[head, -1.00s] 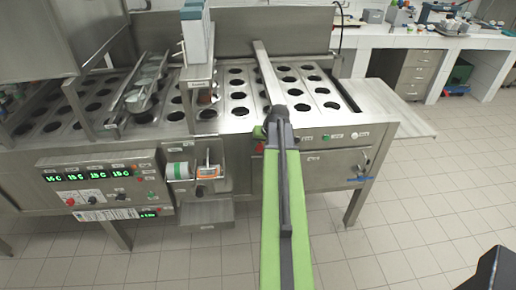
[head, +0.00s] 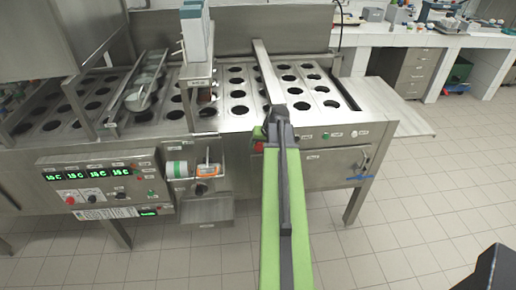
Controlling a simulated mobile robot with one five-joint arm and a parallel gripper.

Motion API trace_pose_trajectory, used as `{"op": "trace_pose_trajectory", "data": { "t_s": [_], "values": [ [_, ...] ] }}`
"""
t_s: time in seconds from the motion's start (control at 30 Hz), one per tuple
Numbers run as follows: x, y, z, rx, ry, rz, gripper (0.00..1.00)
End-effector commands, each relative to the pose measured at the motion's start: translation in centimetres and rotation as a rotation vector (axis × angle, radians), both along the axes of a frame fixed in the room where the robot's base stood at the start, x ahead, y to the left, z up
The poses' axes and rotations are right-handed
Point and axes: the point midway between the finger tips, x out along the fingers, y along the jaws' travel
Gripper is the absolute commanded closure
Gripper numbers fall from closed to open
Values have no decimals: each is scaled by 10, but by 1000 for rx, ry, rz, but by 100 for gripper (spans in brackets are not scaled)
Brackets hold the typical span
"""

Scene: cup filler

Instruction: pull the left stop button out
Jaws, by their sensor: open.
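The left stop button (head: 70,200) is a small red knob low on the left of the steel control panel (head: 45,186), under the green number displays. It is too small to tell whether it is pressed in or out. A second red button (head: 259,147) sits on the machine front further right, partly covered by my arm. My green and dark arm reaches up the middle of the picture, well to the right of the left stop button.
A machine leg (head: 118,235) stands below the panel. The tiled floor (head: 180,262) in front is clear. A white counter (head: 420,38) stands at the back right.

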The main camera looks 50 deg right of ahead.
Motion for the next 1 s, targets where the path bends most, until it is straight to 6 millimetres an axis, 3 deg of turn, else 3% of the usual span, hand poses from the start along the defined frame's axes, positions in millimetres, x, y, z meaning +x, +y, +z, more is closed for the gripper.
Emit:
{"op": "trace_pose_trajectory", "data": {
  "t_s": [0.27,0.73,0.87,1.0],
  "values": [
    [-14,3,36,1,0,-2,38],
    [-61,14,141,0,0,-1,38],
    [-71,15,156,0,0,-1,38],
    [-73,15,158,1,1,0,38]
  ]
}}
